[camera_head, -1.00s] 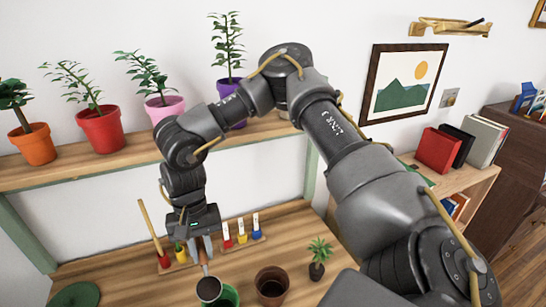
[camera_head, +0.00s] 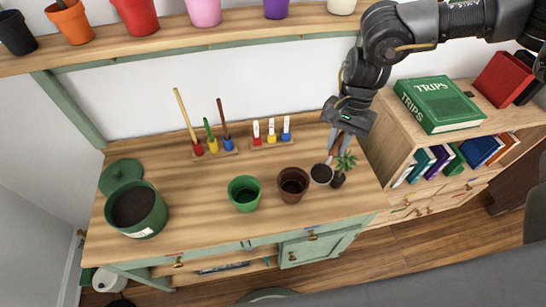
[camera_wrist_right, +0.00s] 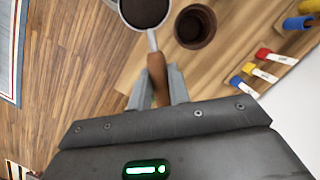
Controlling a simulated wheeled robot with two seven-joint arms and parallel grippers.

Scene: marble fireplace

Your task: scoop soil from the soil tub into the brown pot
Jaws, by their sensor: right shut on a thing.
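The soil tub (camera_head: 147,225) is a green round tub of dark soil at the table's left. The brown pot (camera_head: 293,186) stands right of the middle and shows in the wrist view (camera_wrist_right: 195,27); I cannot tell whether soil lies inside. My right gripper (camera_head: 339,141) points down, shut on the brown handle (camera_wrist_right: 157,72) of a scoop (camera_head: 321,175). The scoop's round bowl (camera_wrist_right: 144,12) holds dark soil, is roughly level, and is held in the air just right of the brown pot. My left gripper is not in view.
A green pot (camera_head: 244,194) stands left of the brown pot. A small plant (camera_head: 344,166) is close to the scoop's right. Racks of tools (camera_head: 214,148) and labelled markers (camera_head: 271,137) stand behind. The tub's green lid (camera_head: 121,174) lies at the back left.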

